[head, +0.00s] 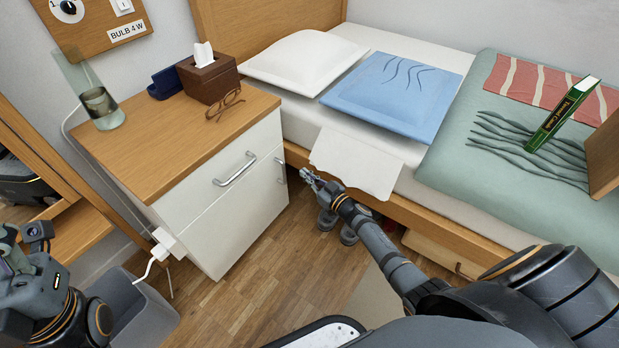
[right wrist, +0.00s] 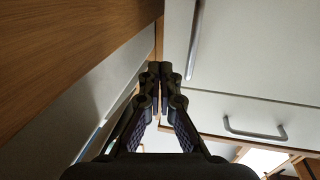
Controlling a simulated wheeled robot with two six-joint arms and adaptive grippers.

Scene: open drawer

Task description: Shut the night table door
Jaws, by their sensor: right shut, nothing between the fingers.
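The white night table (head: 190,205) with a wooden top stands left of the bed. Its lower door (head: 235,220) has an upright handle (head: 280,170) near the bed-side edge and looks about flush with the drawer above; I cannot tell whether a small gap is left. In the right wrist view the door (right wrist: 250,50) and its handle (right wrist: 195,40) show upside down. My right gripper (head: 306,174) is shut and empty, just right of the door handle, by the bed's side; its fingertips show in the wrist view (right wrist: 159,68). My left gripper (head: 8,240) is at the left edge, its fingers unclear.
The drawer handle (head: 235,169) sticks out above the door. The wooden bed rail (head: 440,215) and hanging sheet (head: 355,165) lie close to my right gripper. Shoes (head: 348,232) stand under the bed. A grey bin (head: 135,310) is at lower left. The floor (head: 275,265) before the door is clear.

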